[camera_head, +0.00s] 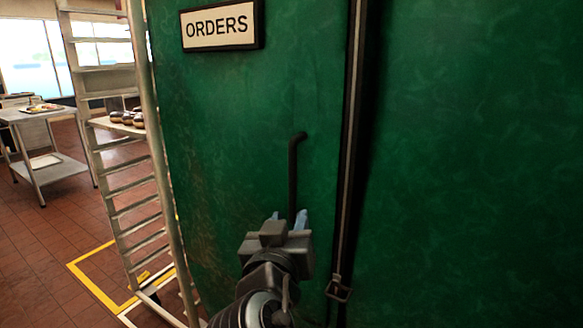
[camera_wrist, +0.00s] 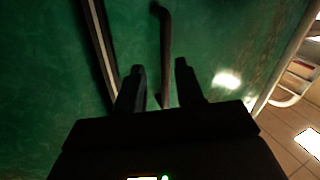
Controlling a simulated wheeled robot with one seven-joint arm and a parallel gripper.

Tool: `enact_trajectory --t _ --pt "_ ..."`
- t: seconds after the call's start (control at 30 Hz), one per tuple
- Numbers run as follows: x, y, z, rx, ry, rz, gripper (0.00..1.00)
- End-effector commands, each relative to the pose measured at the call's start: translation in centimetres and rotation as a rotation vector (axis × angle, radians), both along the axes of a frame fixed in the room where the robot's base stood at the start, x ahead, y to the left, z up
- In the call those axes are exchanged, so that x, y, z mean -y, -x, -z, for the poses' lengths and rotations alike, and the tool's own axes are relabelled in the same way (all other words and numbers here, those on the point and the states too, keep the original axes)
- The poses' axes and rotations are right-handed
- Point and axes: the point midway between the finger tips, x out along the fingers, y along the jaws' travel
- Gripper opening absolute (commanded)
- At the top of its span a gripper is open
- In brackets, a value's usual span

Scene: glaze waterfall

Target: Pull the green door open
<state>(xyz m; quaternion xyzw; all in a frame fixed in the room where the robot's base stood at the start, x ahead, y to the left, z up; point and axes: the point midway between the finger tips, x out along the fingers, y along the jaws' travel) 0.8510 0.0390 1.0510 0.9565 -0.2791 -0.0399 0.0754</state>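The green door (camera_head: 240,110) fills much of the head view and carries an "ORDERS" sign (camera_head: 220,26). A dark upright bar handle with a bent top (camera_head: 293,170) stands on it, and it also shows in the wrist view (camera_wrist: 165,45). My gripper (camera_head: 288,217) is at the lower part of the handle. In the wrist view my gripper's fingers (camera_wrist: 160,72) are apart, with the bar between them and a visible gap on each side. The handle's lower end is hidden behind my gripper. The door looks shut.
A dark vertical strip with a buckle (camera_head: 339,289) runs just right of the handle. A steel cart (camera_head: 50,170) stands farther back. Tiled floor (camera_head: 45,250) with yellow lines is open at left.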

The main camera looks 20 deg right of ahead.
Motion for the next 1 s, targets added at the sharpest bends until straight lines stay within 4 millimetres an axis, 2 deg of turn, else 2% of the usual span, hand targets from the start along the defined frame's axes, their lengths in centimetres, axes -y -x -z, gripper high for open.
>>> enact_trajectory --t 0.03,0.1,0.2,0.3,0.47,0.8,1.0 --pt "-0.5 -0.7 -2.3 0.033 -0.024 0.036 0.37" --pt "-0.9 -1.1 -4.5 0.068 -0.053 0.084 0.37" --pt "-1.3 -1.4 -6.9 0.104 -0.086 0.137 0.37" --pt "-1.5 -1.5 -8.2 0.124 -0.106 0.167 0.37" --pt "-1.0 -2.0 -8.7 0.131 -0.113 0.182 0.37" --pt "2.5 -5.7 -8.7 0.129 -0.113 0.181 0.37" --pt "3.6 -7.0 -8.6 0.13 -0.112 0.18 0.37"
